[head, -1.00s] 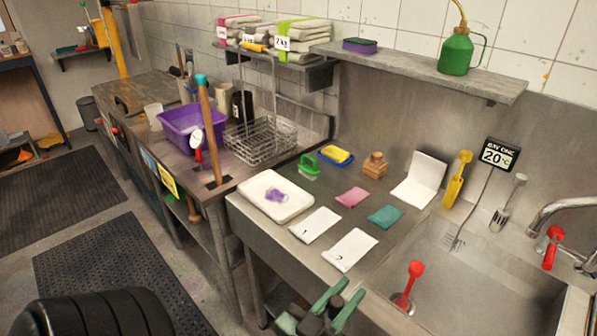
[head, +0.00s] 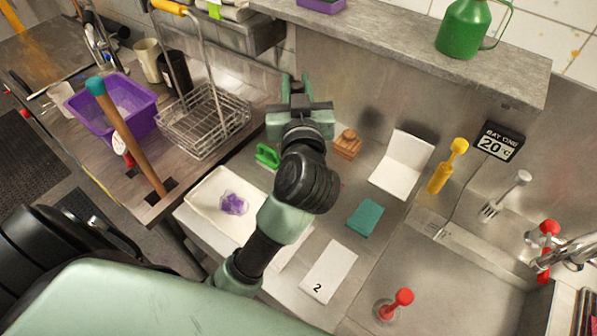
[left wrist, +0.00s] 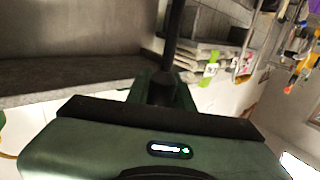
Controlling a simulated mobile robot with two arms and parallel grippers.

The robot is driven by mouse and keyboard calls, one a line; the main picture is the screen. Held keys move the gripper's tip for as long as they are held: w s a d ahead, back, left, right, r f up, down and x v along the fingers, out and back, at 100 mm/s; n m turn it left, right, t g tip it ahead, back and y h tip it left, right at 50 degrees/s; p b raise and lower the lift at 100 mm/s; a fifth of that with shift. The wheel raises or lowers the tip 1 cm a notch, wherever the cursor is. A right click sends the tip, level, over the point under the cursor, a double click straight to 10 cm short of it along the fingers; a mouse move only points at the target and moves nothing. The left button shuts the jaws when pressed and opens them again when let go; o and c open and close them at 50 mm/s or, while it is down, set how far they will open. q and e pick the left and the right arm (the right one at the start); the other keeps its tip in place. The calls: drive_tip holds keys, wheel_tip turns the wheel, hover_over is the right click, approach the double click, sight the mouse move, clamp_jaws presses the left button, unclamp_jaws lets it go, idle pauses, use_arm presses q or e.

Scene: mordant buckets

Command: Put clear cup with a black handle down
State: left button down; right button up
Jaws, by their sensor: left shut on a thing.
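My left gripper (head: 298,88) is raised over the back of the steel counter, near the wall below the shelf. It is shut on a slim black rod (left wrist: 173,40), which looks like a handle and runs up from between the fingers in the left wrist view. I cannot make out a clear cup body in either view; the rod's far end is cut off in the left wrist view. In the head view the gripper and wrist hide what is held. My right gripper is not in view.
A wooden block (head: 347,144), green brush (head: 267,155), teal cloth (head: 365,218) and white tray (head: 212,204) lie around my arm. A wire basket (head: 203,120) stands left, a sink (head: 440,290) right. The shelf (head: 440,50) overhangs behind. Bare counter shows beside the teal cloth.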

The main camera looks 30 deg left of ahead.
use_arm(q)
drive_tip(key=shift+f, duration=0.25)
drive_tip(key=f, duration=0.4)
drive_tip(key=s+f+b, duration=0.1)
drive_tip(key=shift+d+f, duration=0.35)
drive_tip(key=shift+f, duration=0.05)
drive_tip(key=f, duration=0.4)
drive_tip(key=f+b, duration=0.1)
drive_tip(key=f, duration=0.2)
drive_tip(key=shift+w+a+f, duration=0.15)
drive_tip(key=shift+w+f, duration=0.05)
drive_tip(key=shift+f, duration=0.75)
wheel_tip(320, 180, down, 4)
drive_tip(key=shift+b, duration=0.4)
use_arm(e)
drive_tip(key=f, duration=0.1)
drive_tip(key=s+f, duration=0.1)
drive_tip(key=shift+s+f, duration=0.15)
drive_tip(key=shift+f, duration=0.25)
use_arm(q)
drive_tip(key=shift+f, duration=0.1)
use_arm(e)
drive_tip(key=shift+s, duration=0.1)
use_arm(q)
drive_tip(key=c, duration=1.2)
unclamp_jaws()
drive_tip(key=shift+c, duration=0.2)
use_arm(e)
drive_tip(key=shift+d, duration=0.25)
